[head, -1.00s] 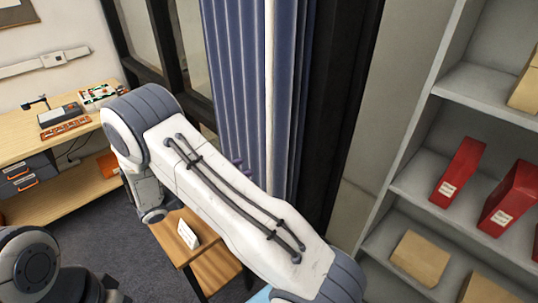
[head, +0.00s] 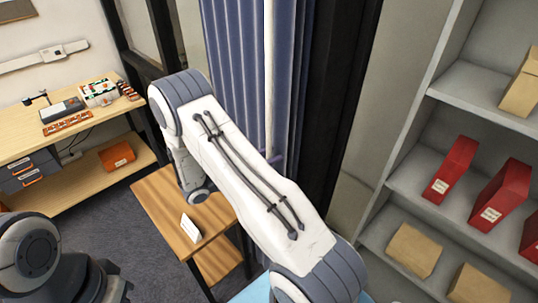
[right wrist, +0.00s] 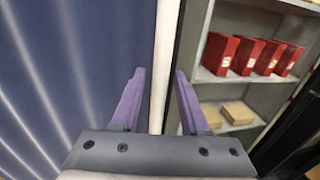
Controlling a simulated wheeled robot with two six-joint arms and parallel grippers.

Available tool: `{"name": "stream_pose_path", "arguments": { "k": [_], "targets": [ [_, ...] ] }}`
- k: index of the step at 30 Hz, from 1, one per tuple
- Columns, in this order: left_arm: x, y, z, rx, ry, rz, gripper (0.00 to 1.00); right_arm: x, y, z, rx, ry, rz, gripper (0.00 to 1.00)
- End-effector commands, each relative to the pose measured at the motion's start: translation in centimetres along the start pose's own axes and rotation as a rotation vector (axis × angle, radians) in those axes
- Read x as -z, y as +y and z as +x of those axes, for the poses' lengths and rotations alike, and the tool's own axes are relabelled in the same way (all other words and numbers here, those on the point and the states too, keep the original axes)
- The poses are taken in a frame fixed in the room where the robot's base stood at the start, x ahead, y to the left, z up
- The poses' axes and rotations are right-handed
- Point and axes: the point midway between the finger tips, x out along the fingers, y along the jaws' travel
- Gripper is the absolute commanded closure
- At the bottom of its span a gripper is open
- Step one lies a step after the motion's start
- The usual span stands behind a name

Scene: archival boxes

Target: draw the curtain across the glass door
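The blue-grey pleated curtain (head: 232,60) hangs gathered at the right side of the dark-framed glass door (head: 143,35). A white upright pole (head: 269,80) runs along the curtain near its right edge. My right arm crosses in front of the curtain's lower part in the head view and hides most of its gripper. In the right wrist view my right gripper (right wrist: 160,95) has its purple fingers apart. The curtain (right wrist: 75,80) fills the left. My left gripper is out of view.
A grey shelf (head: 400,185) with red binders (head: 497,197) and tan boxes stands at the right. A small wooden table (head: 160,205) with a white card (head: 191,228) is below my right arm. A workbench (head: 90,105) stands at the left.

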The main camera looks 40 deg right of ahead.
Motion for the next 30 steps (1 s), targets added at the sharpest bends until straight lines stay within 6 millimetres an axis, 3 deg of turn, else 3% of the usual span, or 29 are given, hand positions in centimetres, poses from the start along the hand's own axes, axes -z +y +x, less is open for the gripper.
{"name": "stream_pose_path", "arguments": {
  "k": [1, 3, 30],
  "targets": [
    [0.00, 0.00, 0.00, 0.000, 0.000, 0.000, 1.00, -0.01, 0.00, -0.02, 0.000, 0.000, 0.000, 0.79],
    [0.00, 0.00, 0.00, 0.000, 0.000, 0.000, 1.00, -0.01, 0.00, -0.03, 0.000, 0.000, 0.000, 1.00],
    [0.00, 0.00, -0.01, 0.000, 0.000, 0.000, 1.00, -0.05, 0.04, -0.10, -0.001, -0.001, 0.001, 1.00]
  ]
}}
